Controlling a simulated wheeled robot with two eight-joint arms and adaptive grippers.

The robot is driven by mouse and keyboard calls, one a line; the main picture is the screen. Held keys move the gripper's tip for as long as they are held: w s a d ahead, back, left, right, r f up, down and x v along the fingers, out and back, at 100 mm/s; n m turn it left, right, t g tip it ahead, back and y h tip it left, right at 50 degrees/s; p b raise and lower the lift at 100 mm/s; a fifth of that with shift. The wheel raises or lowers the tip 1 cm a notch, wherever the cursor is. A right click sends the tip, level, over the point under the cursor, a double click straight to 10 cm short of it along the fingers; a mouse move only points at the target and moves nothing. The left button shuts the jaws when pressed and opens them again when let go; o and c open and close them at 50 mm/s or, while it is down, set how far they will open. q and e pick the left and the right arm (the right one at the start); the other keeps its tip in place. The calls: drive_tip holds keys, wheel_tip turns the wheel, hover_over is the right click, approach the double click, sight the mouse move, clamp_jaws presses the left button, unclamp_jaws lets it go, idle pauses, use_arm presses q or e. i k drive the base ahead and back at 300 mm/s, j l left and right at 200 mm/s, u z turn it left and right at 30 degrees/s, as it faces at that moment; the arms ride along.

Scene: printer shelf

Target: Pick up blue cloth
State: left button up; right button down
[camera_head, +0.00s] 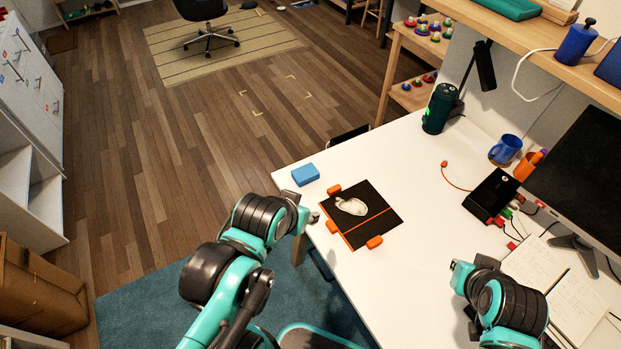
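A small blue folded cloth (305,174), shaped like a flat block, lies on the white table (405,150) near its far left corner. My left gripper (303,212) is at the table's left edge, nearer to me than the cloth and apart from it. Its fingers are too small and turned away to show whether they are open. My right gripper (461,283) is over the near right part of the table, far from the cloth. Its fingers are largely hidden by its own wrist.
A black mat (385,216) with orange clips and a pale object (351,206) lies right of my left gripper. Table around the cloth is clear.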

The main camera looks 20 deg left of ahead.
sight(301, 176)
drive_tip(key=i+j+z, duration=0.1)
drive_tip(key=j+z, duration=0.25)
drive_tip(key=z, duration=0.15)
drive_tip(key=j+z, duration=0.6)
drive_tip(key=j, duration=0.5)
drive_tip(key=k+j+z, duration=0.1)
drive_tip(key=j, duration=0.5)
drive_tip(key=k+j, duration=0.15)
drive_tip(key=j, duration=0.45)
drive_tip(key=i+z, duration=0.05)
